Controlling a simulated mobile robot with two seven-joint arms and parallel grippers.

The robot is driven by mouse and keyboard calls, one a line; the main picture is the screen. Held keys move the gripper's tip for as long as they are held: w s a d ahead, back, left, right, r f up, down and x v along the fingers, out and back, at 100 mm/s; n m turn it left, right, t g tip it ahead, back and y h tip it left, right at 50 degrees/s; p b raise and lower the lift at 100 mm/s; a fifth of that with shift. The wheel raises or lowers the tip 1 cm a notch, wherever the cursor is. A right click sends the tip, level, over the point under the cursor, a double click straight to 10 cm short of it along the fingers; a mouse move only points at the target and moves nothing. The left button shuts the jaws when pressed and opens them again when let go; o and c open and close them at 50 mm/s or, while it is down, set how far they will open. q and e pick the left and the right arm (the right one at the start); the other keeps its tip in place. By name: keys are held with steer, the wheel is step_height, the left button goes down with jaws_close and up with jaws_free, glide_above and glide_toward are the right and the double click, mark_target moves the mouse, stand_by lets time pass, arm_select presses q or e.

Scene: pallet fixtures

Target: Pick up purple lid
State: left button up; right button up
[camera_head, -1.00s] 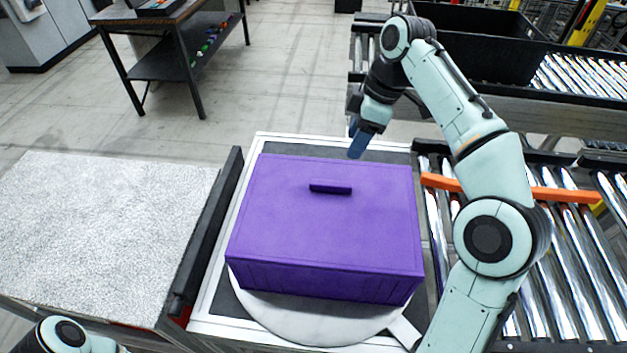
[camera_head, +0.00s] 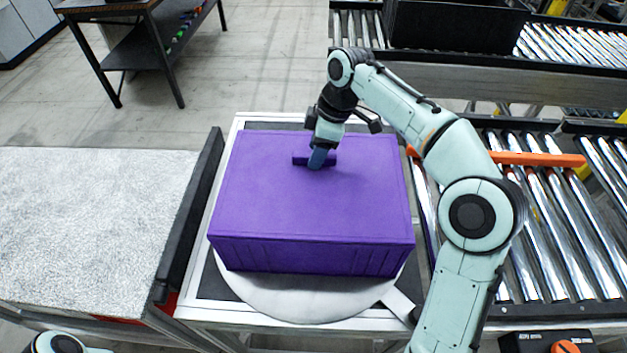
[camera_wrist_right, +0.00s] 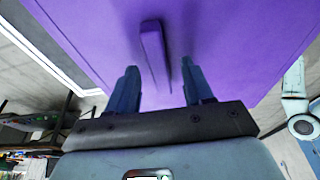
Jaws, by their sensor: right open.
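The purple lid (camera_head: 310,200) sits on top of a purple box (camera_head: 310,257). Its raised bar handle (camera_head: 299,160) is near the middle of the lid. My right gripper (camera_head: 318,160) is above the lid at the handle and hides part of it. In the right wrist view the lid (camera_wrist_right: 220,35) fills the upper part. The handle (camera_wrist_right: 152,50) lies ahead of and between the two fingers of the open right gripper (camera_wrist_right: 162,82); contact cannot be told. Only a bit of my left arm shows at the lower left; its gripper is out of view.
The box stands on a round white plate (camera_head: 300,300). A grey textured surface (camera_head: 90,220) is at the left, behind a black rail (camera_head: 190,215). A roller conveyor (camera_head: 560,220) with an orange bar (camera_head: 540,159) is at the right. A black bin (camera_head: 455,28) stands behind.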

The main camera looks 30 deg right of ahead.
steer(key=shift+f, duration=0.3)
steer(key=shift+w+r, duration=0.1)
jaws_close()
